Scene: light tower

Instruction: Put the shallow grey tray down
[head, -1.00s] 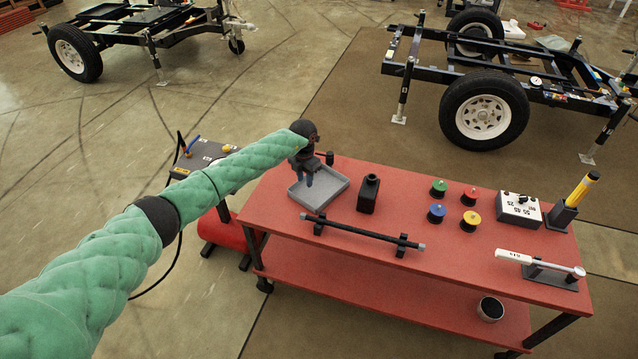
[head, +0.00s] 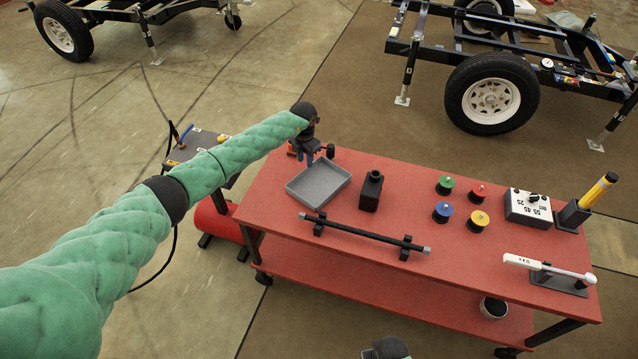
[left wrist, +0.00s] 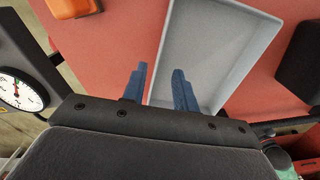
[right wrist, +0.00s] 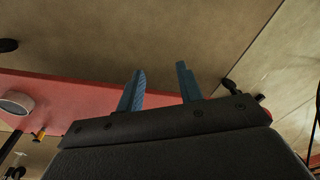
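The shallow grey tray (head: 318,185) lies flat on the left part of the red table (head: 420,283). It is empty. My left gripper (head: 314,158) is at the tray's far edge, its fingers pointing down. I cannot tell whether a finger still touches the rim. My right gripper (right wrist: 160,78) is open and empty, with the floor beyond its fingertips.
A black bottle (head: 371,190) stands just right of the tray. A dark bar (head: 365,232) on two supports lies in front. Several coloured spools (head: 445,185), a white box (head: 527,208) and a white-handled tool (head: 545,266) are farther right.

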